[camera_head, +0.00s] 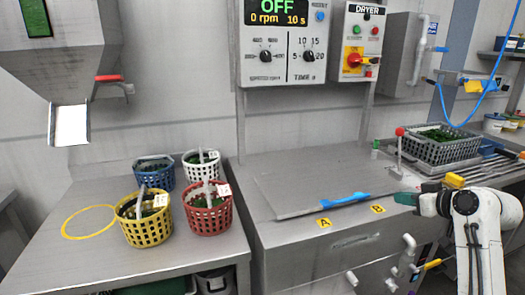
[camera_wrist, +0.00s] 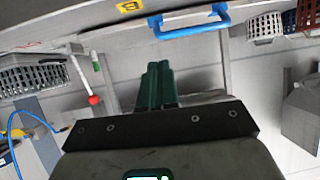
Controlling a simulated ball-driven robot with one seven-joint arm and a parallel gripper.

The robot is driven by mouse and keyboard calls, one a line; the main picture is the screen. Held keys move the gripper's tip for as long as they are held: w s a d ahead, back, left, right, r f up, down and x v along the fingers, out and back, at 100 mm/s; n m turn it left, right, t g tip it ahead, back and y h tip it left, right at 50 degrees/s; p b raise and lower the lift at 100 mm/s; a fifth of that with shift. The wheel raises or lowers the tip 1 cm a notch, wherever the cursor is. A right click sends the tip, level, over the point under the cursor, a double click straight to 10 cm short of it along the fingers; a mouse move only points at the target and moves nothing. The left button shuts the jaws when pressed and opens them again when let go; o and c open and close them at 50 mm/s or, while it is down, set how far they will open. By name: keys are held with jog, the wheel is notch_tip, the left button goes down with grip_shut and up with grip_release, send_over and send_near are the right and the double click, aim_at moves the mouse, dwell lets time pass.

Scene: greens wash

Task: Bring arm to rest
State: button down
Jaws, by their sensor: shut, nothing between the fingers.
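My arm reaches in from the lower right in the head view, with my gripper (camera_head: 408,198) at the right end of the steel washer's front. In the wrist view my gripper (camera_wrist: 157,70) shows its green fingers together, with nothing between them. The blue handle (camera_head: 345,199) on the washer's lid lies left of my gripper and apart from it; it also shows at the top of the wrist view (camera_wrist: 195,24).
Yellow (camera_head: 146,226), red (camera_head: 207,217), blue (camera_head: 154,174) and white (camera_head: 201,165) baskets with greens stand on the left table. A red-knobbed lever (camera_head: 400,133) stands near my gripper. The control panel (camera_head: 283,40) reads OFF.

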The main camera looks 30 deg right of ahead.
jog(key=s+a+f+g+y+p, duration=0.15)
jog(key=a+f, duration=0.25)
jog(key=a, duration=0.4)
jog(key=w+a+f+g+y+p, duration=0.1)
jog(key=a+f+p, duration=0.1)
jog(key=a+f, duration=0.45)
jog(key=s+a+f+g+y+p, duration=0.1)
jog(key=a+f+g, duration=0.15)
jog(key=a, duration=0.65)
jog(key=s+a+f+n+g+p, duration=0.1)
jog(key=s+a+f+g+p, duration=0.3)
jog(key=s+a, duration=0.65)
jog(key=s+a+f+g+h, duration=0.1)
jog(key=s+g, duration=0.1)
jog(key=s, duration=0.9)
jog(key=shift+s+a+f+n+g+h, duration=0.25)
jog(key=shift+s+f+n+g+h, duration=0.05)
jog(key=shift+f+n+h, duration=0.1)
